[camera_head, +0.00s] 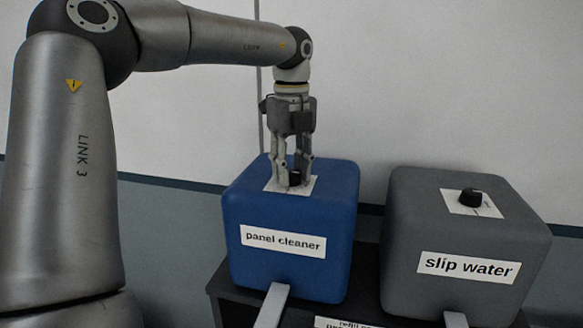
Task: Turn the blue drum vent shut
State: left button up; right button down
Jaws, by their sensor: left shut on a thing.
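The blue drum (243,215) is a rounded blue box labelled "panel cleaner", in the middle of the head view. Its vent is a small black knob (295,179) on a white plate (312,184) on the drum's top. My left gripper (293,180) points straight down from above and is shut on the knob. The fingers partly hide the knob, so which way it is turned cannot be told. My right gripper is not in view.
A grey drum (400,235) labelled "slip water" stands to the right, with its own black knob (470,197) on a white plate. Both stand on a dark stand (357,285). A pale wall (420,90) rises behind.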

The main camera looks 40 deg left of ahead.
aim_at(292, 172)
pick_arm(q)
jog(key=shift+r+n, duration=0.1)
jog(key=shift+n, duration=0.2)
jog(key=o, duration=1.1)
jog(key=shift+c, duration=0.2)
notch_tip(292, 172, up, 12)
